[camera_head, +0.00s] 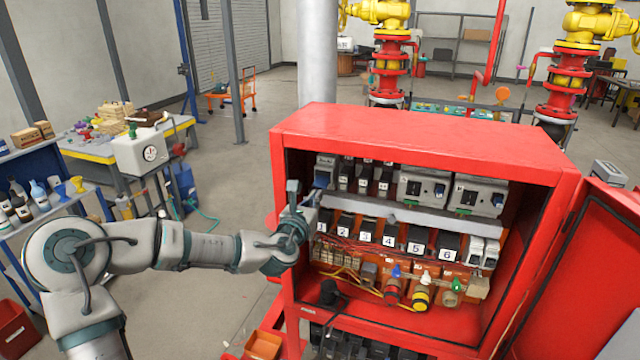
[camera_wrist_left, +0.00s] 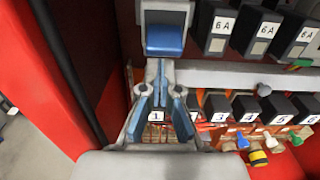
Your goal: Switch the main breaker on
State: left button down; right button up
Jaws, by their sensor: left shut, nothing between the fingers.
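The main breaker (camera_head: 324,172) is a grey unit with a wide blue lever, at the top left inside the open red cabinet (camera_head: 420,130). In the left wrist view the breaker's blue lever (camera_wrist_left: 165,40) is large and near the top centre. My left gripper (camera_head: 312,198) reaches in at the cabinet's left side. Its fingers (camera_wrist_left: 158,68) are shut and empty, with the tips just below the lever in the picture. I cannot tell whether they touch it, or whether the breaker is on or off. My right gripper is not in view.
Small 6A breakers (camera_wrist_left: 265,30) stand right of the main breaker. A grey rail (camera_head: 400,212) and numbered black modules (camera_head: 390,240) sit below. The cabinet's left wall (camera_wrist_left: 75,60) is close beside my gripper. The open red door (camera_head: 590,270) is at right.

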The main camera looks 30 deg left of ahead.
pick_arm(q)
jog(key=shift+d+r, duration=0.15)
jog(key=shift+r, duration=0.05)
jog(key=shift+s+r+p, duration=0.2)
jog(key=shift+r+p, duration=0.25)
jog(key=shift+r, duration=0.35)
jog(key=shift+w+f, duration=0.1)
jog(key=shift+f, duration=0.1)
jog(key=b+v, duration=0.1)
jog(key=v, duration=0.6)
jog(key=shift+f, duration=0.3)
jog(key=shift+w, duration=0.1)
